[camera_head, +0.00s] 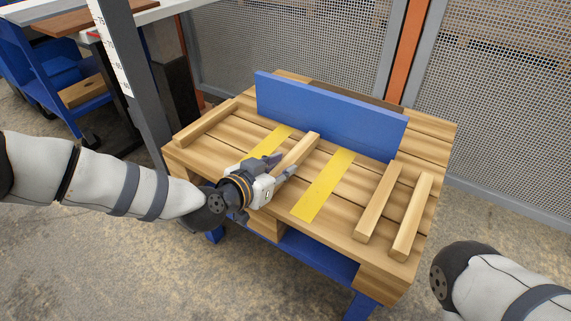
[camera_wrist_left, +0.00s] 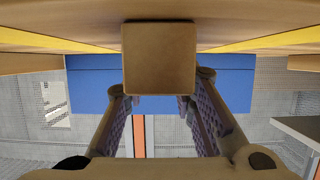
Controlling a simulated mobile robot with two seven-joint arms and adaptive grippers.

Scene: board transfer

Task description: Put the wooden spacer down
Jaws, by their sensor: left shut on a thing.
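The wooden spacer (camera_head: 299,150) is a pale square-section bar over the pallet-like wooden table (camera_head: 225,145), lying lengthwise between two yellow strips, the left one (camera_head: 270,141) and the right one (camera_head: 325,186). My left gripper (camera_head: 281,167) is shut on its near end. In the left wrist view the spacer's square end (camera_wrist_left: 158,58) shows between the fingers (camera_wrist_left: 160,98), close to the table surface. I cannot tell whether it touches the table. My right gripper is out of view.
A blue board (camera_head: 330,115) stands on edge across the back of the table. Other wooden bars lie at the left (camera_head: 207,123) and right, one (camera_head: 378,202) beside another (camera_head: 412,217). A mesh fence (camera_head: 300,45) stands behind. A blue cart (camera_head: 50,80) is at upper left.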

